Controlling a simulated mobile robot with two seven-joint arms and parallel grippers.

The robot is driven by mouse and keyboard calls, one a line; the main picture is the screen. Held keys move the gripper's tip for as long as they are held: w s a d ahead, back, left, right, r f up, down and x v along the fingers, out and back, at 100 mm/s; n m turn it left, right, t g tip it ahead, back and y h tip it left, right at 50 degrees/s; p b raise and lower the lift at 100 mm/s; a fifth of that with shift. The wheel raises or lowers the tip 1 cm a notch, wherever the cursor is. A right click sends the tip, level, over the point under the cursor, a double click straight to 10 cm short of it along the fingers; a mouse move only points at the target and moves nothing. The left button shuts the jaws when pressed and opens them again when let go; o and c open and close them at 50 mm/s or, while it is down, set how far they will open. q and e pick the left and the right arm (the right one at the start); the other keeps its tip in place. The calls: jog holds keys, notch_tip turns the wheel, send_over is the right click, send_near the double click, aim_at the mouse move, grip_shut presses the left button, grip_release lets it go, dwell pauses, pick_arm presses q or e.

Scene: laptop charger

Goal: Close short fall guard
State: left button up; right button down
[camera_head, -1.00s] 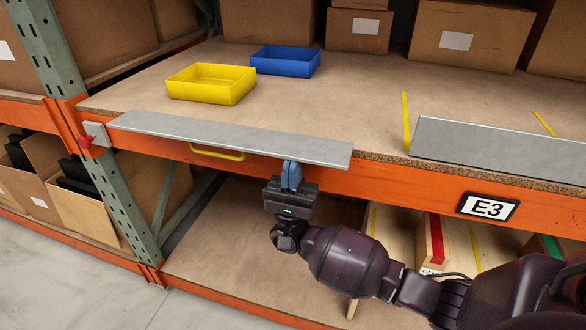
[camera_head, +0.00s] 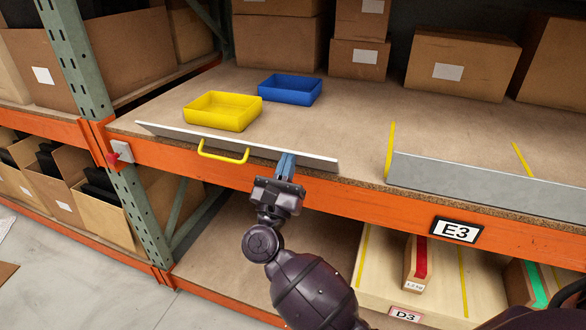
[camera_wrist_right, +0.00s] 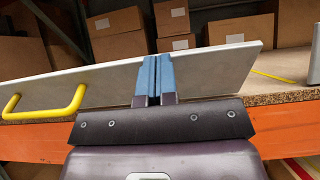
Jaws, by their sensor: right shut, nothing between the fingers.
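The short fall guard (camera_head: 302,158) is a narrow grey panel with a yellow handle (camera_head: 223,156), along the front edge of the shelf at left. It is tilted up, its outer face now toward me. My right gripper (camera_head: 286,166) is shut and empty, its blue fingertips against or just in front of the panel's right part. In the right wrist view the shut fingers (camera_wrist_right: 153,78) stand upright before the panel (camera_wrist_right: 215,72), with the handle (camera_wrist_right: 45,103) to their left. Whether the fingers touch it is hard to tell. My left gripper is not in view.
A yellow bin (camera_head: 222,112) and a blue bin (camera_head: 290,89) sit on the shelf behind the guard. A red knob (camera_head: 114,157) is on the left post bracket. A longer grey guard (camera_head: 480,185) stands upright at right. The orange beam (camera_head: 350,201) runs below.

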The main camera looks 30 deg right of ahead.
jog(key=r+g+y+p, duration=0.1)
jog(key=w+d+r+g+y+p, duration=0.1)
jog(key=shift+d+r+y, duration=0.1)
jog(key=shift+d+y, duration=0.05)
jog(key=shift+y, duration=0.15)
jog(key=shift+w+d+r, duration=0.1)
jog(key=shift+w+d, duration=0.1)
jog(key=shift+d, duration=0.1)
jog(key=shift+w+d+r, duration=0.15)
jog(key=shift+w+d, duration=0.3)
jog(key=shift+d, duration=0.1)
jog(key=shift+r, duration=0.2)
jog(key=shift+d+r, duration=0.1)
jog(key=shift+r, duration=0.05)
jog(key=shift+r, duration=0.2)
